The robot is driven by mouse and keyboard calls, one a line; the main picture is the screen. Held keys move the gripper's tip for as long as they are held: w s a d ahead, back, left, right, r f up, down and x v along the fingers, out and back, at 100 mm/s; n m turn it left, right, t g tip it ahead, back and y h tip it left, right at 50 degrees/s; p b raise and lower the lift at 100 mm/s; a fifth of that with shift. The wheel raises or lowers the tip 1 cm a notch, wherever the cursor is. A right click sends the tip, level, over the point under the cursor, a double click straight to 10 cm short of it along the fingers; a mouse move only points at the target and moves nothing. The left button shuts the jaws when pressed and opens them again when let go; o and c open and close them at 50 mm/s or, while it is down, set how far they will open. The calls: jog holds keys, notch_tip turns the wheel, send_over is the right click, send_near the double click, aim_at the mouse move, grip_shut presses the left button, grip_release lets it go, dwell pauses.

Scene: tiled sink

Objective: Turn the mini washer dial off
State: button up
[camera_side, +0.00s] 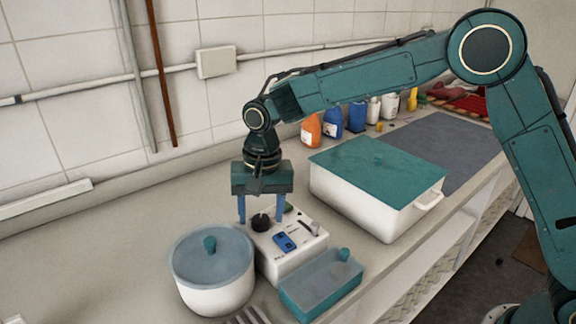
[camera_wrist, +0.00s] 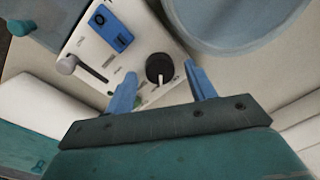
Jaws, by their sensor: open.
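The mini washer (camera_side: 291,258) is a white box with a control panel on top, standing on the counter. Its dial (camera_wrist: 159,69) is a round black knob with a light pointer mark; in the side view the dial (camera_side: 261,222) sits at the panel's left part. My gripper (camera_side: 262,221) points down over the dial with its two blue fingers apart. In the wrist view the open fingers of my gripper (camera_wrist: 162,82) stand on either side of the dial, and nothing is held. Whether the fingers touch the dial cannot be told.
A blue switch (camera_wrist: 110,28) and a grey lever (camera_wrist: 68,64) are on the same panel. A lidded round pot (camera_side: 213,275) stands close at left, a teal-blue box (camera_side: 320,287) in front, and a large lidded white container (camera_side: 372,190) behind at right. Several bottles line the wall.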

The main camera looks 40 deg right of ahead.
jog(key=shift+f, duration=0.3)
jog(key=c, duration=1)
jog(key=shift+o, duration=0.2)
jog(key=shift+n, duration=0.5)
jog(key=n, duration=0.3)
jog(key=shift+w+r, duration=0.1)
jog(key=shift+a+n+g, duration=0.1)
jog(key=shift+n+g, duration=0.2)
jog(key=shift+n, duration=1.7)
